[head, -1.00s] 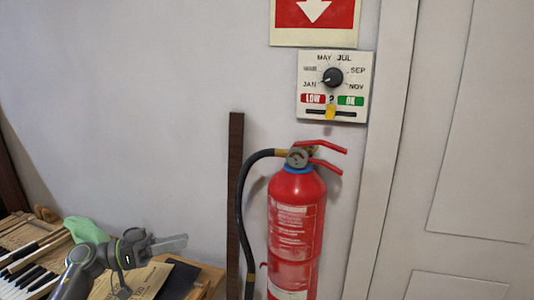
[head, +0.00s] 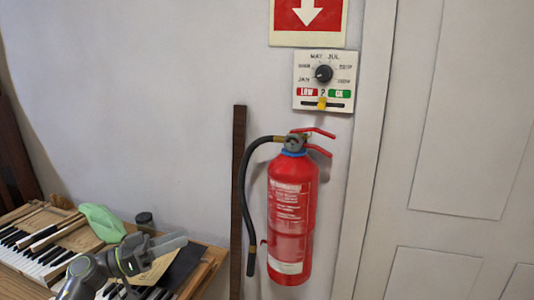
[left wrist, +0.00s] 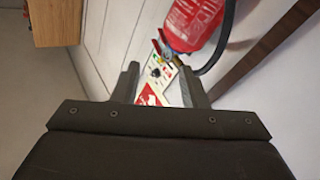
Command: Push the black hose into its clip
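The black hose (head: 241,200) leaves the valve at the top of the red fire extinguisher (head: 290,215), arcs left and hangs down to a nozzle at its lower end. A small red piece that looks like the clip (head: 263,242) sticks out from the extinguisher's left side. The hose hangs to the left of it and looks apart from it. My left gripper (head: 180,242) is left of the hose, over the piano. In the left wrist view its fingers (left wrist: 161,90) are apart with nothing held; the extinguisher (left wrist: 195,20) and hose (left wrist: 226,45) lie beyond. My right gripper is not in view.
A dark wooden strip (head: 238,140) runs up the wall behind the hose. A dial panel (head: 322,82) and a red arrow sign (head: 308,15) hang above. The piano keys (head: 40,262), a green cloth (head: 102,222) and a dark jar (head: 145,222) are at lower left. A white door (head: 460,130) is at right.

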